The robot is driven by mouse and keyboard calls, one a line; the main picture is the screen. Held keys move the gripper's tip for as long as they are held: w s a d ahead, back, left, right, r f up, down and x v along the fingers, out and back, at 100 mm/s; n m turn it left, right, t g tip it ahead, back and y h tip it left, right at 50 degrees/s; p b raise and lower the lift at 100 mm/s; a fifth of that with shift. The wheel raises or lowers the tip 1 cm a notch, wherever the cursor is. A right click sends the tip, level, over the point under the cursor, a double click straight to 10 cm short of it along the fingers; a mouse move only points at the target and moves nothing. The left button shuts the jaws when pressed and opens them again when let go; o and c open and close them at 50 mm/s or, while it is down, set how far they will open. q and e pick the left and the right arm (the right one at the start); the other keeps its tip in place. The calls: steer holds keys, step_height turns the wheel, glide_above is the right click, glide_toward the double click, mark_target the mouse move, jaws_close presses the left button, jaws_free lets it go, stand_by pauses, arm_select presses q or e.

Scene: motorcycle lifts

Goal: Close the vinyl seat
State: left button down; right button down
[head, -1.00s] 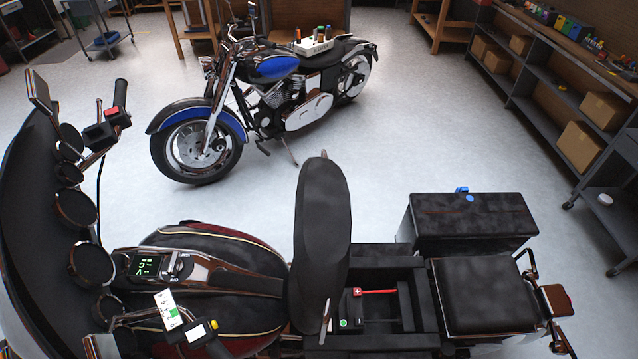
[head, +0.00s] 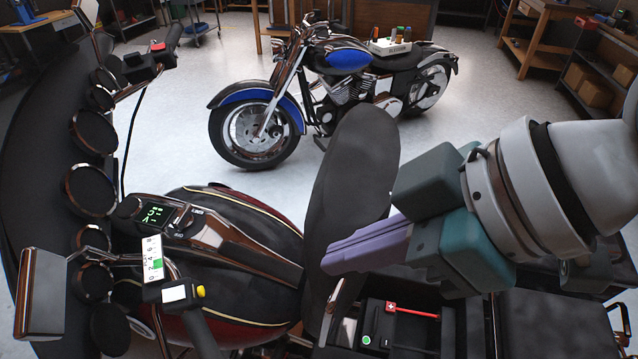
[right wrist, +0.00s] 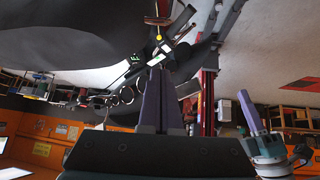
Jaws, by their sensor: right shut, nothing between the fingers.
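The black vinyl seat (head: 352,165) of the near motorcycle stands raised, tilted up behind the fuel tank (head: 215,225). The open compartment (head: 400,335) behind it holds a red-handled tool (head: 410,311) and small items. My right gripper (head: 330,268) comes in from the right, its purple fingers shut and empty. They overlap the lower part of the seat in the head view; I cannot tell whether they touch it. In the right wrist view the shut fingers (right wrist: 160,90) point up the picture. A second purple-fingered gripper (right wrist: 245,100), seemingly my left, shows there, its jaws unclear.
The handlebar with a switch box (head: 180,293) and a mirror (head: 42,290) stand at the front left. A blue motorcycle (head: 330,85) with a white tray on it stands beyond. Clear floor (head: 450,140) lies between. Shelves with boxes (head: 590,85) stand at the back right.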

mark_target(330, 301)
steer(key=f, duration=0.2)
steer(key=a+f+p, duration=0.1)
steer(key=f, duration=0.2)
steer(key=w+f+p, duration=0.1)
steer(key=f, duration=0.1)
steer(key=shift+w+a+f, duration=0.1)
steer(key=shift+a+f, duration=0.25)
steer(key=shift+a, duration=0.05)
steer(key=shift+d+f, duration=0.15)
steer(key=shift+d, duration=0.05)
